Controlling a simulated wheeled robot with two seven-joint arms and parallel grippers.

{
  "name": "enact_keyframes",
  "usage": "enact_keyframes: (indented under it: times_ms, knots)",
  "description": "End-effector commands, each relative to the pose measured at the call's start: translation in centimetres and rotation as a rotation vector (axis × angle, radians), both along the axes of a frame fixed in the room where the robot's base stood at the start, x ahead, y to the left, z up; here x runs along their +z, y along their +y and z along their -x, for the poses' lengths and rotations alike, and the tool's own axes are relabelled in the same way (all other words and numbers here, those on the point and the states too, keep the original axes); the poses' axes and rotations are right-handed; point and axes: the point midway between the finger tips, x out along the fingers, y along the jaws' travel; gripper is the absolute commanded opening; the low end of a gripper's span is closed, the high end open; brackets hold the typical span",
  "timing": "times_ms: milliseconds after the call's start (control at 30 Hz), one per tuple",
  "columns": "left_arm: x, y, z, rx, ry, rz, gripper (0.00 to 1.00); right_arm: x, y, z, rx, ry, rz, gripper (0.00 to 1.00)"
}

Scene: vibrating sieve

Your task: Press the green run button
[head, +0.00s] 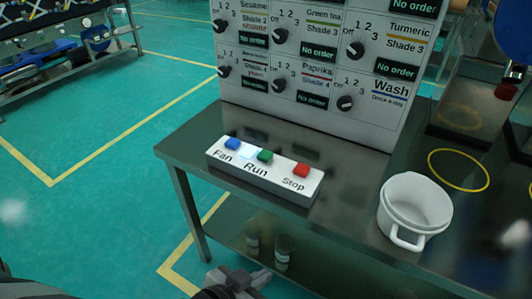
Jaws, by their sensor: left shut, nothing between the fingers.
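The green run button (265,156) sits in the middle of a white control box (262,182) on the metal table, above the word "Run". A blue button (233,144) marked "Fan" is to its left and a red button (301,170) marked "Stop" to its right. My left gripper (262,279) shows at the bottom edge, shut and empty. In the picture it is below the control box and apart from the buttons. My right gripper is not in view.
A white pot (413,212) stands on the table (345,185) right of the box. A panel with dials and "No order" displays (318,52) rises behind. Jars (282,248) stand on the lower shelf. A yellow ring (459,151) marks the right side.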

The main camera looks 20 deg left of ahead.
Motion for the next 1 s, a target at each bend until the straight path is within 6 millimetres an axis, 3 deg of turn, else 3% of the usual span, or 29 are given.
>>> enact_keyframes:
  times_ms: [900, 1000]
  knots:
    - [-0.03, 0.03, 0.08, -0.003, 0.001, -0.004, 0.00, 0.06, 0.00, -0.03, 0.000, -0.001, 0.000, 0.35]
    - [0.64, 0.22, -0.75, -0.023, -0.042, -0.046, 0.00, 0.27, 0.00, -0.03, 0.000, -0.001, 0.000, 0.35]
